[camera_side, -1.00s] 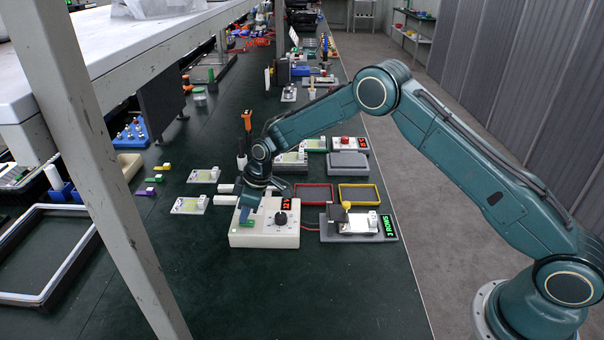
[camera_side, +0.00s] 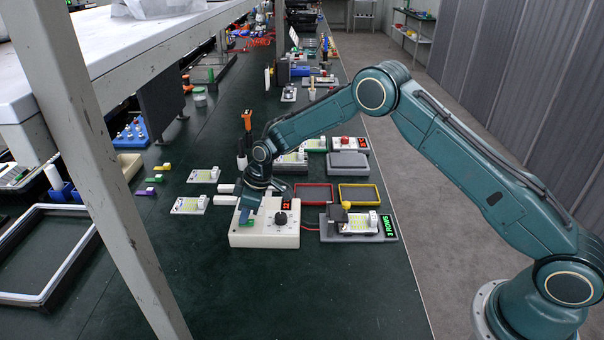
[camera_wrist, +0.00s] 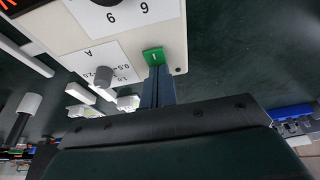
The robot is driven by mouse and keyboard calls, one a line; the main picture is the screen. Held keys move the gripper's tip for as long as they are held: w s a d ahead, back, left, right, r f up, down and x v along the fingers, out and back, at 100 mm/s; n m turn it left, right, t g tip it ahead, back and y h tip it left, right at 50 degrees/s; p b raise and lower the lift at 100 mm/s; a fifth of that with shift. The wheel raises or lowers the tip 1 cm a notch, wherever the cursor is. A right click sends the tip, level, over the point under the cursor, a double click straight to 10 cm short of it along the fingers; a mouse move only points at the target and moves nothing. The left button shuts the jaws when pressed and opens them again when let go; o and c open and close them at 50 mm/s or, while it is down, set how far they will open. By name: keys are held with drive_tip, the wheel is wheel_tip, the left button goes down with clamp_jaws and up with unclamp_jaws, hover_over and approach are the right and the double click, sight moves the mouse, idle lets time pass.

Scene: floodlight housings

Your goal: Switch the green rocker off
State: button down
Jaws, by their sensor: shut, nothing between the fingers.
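The green rocker (camera_wrist: 153,56) shows in the wrist view near the edge of a pale control box (camera_wrist: 172,20), with a small white mark on it. My gripper (camera_wrist: 156,72) is shut and empty, its fingertips right at the rocker's near edge; I cannot tell whether they press it. In the side view the pale box (camera_side: 263,238) sits on the dark bench, and my gripper (camera_side: 245,218) points down over its left part, hiding the rocker. Which way the rocker is tilted is not clear.
The box also carries a dark knob (camera_side: 281,218) and a red-digit display (camera_side: 286,204). To its right is a grey unit (camera_side: 388,236) with a green display. Red (camera_side: 313,194) and yellow (camera_side: 359,194) framed trays lie behind. The bench in front is clear.

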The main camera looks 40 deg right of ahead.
drive_tip(key=shift+s+d+f, duration=0.25)
drive_tip(key=shift+s+d, duration=0.35)
drive_tip(key=shift+r, duration=0.15)
drive_tip(key=shift+r, duration=0.6)
drive_tip(key=v, duration=1.2)
drive_tip(key=shift+w+r, duration=0.2)
drive_tip(key=shift+r, duration=0.3)
drive_tip(key=shift+a, duration=0.2)
drive_tip(key=shift+w+a+r, duration=0.15)
drive_tip(key=shift+w+a, duration=0.25)
drive_tip(key=shift+w, duration=0.25)
